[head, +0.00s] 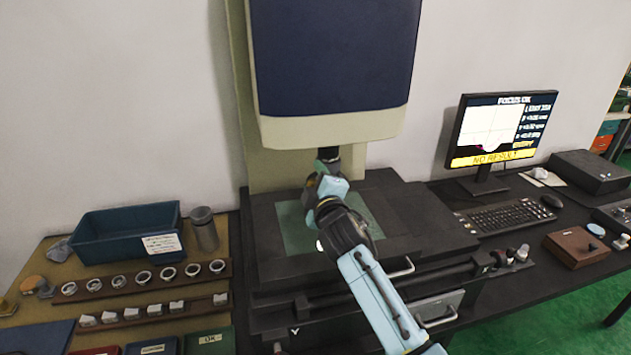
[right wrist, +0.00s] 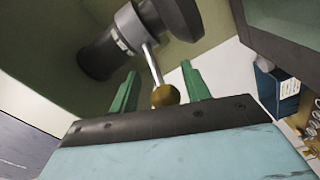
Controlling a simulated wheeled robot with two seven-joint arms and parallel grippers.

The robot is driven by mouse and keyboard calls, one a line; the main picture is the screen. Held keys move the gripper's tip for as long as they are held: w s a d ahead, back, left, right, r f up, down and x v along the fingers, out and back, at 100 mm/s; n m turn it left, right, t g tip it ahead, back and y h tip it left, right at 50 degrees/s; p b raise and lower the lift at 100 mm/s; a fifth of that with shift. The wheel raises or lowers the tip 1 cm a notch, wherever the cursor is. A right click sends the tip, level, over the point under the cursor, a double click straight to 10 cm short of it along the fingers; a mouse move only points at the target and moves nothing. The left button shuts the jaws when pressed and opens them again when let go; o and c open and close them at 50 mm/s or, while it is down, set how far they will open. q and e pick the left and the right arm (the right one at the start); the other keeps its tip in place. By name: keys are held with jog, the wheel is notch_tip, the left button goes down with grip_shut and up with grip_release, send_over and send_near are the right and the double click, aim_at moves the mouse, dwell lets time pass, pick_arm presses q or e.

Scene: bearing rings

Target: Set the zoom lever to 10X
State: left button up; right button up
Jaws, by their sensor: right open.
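The zoom lever (right wrist: 153,64) is a thin metal rod with a brass ball knob (right wrist: 166,95), sticking out of the dark lens barrel (right wrist: 98,57) in the right wrist view. Small pale markings on the barrel are too blurred to read, so I cannot tell the zoom setting. My right gripper (right wrist: 160,82) is open, its two green fingers on either side of the knob with gaps on both sides. In the head view my right gripper (head: 327,172) is under the measuring machine's head (head: 333,120) and hides most of the lens and lever. My left gripper is out of view.
The stage glass (head: 292,228) lies below my right arm. A monitor (head: 494,150) reading "NO RESULT" and a keyboard (head: 505,217) stand right. At left are a blue bin (head: 100,250), a metal cylinder (head: 204,236) and a rack of rings (head: 137,284).

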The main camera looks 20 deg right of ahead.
jog(key=shift+s, duration=0.1)
jog(key=shift+s+f, duration=0.1)
jog(key=shift+s, duration=0.15)
jog(key=s+a, duration=0.1)
jog(key=s, duration=1.1)
jog(key=shift+s+a, duration=0.15)
jog(key=shift+s, duration=0.15)
